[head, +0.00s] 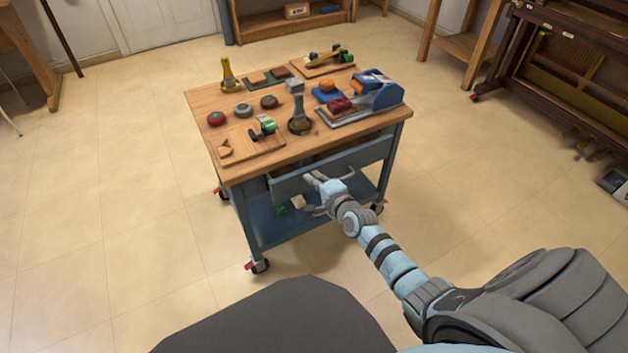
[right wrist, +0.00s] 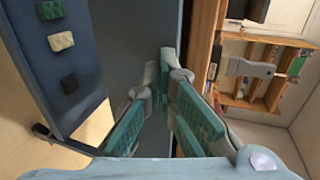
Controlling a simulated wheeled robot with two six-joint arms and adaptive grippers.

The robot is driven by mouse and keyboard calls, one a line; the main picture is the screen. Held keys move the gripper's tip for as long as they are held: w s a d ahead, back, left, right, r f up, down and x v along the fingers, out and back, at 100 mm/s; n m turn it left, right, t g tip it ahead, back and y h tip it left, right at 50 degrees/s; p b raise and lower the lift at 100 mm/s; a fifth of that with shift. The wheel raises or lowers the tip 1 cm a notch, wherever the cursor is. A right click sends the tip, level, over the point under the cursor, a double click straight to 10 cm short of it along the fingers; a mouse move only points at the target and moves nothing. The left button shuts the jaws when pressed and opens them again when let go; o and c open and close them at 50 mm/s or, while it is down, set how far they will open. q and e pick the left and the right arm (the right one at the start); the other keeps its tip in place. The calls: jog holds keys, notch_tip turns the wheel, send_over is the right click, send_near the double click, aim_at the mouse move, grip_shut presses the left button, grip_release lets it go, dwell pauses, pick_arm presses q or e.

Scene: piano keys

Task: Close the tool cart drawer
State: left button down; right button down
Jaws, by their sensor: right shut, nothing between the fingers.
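The tool cart (head: 235,172) has a wooden top and a blue-grey frame. Its drawer (head: 368,156) stands partly pulled out, with a dark gap showing between its front and the top. My right gripper (head: 317,181) is at the drawer front, near its middle; I cannot tell whether it touches. In the right wrist view the gripper (right wrist: 163,72) is shut and empty, its green-padded fingers meeting in front of the dark drawer front (right wrist: 140,35). The drawer's handle cannot be made out clearly behind the fingers. My left gripper is not in view.
A piano (head: 560,70) stands at the right. The floor around the cart is clear.

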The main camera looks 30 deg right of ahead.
aim_at(308, 170)
jog(key=shift+w, duration=0.1)
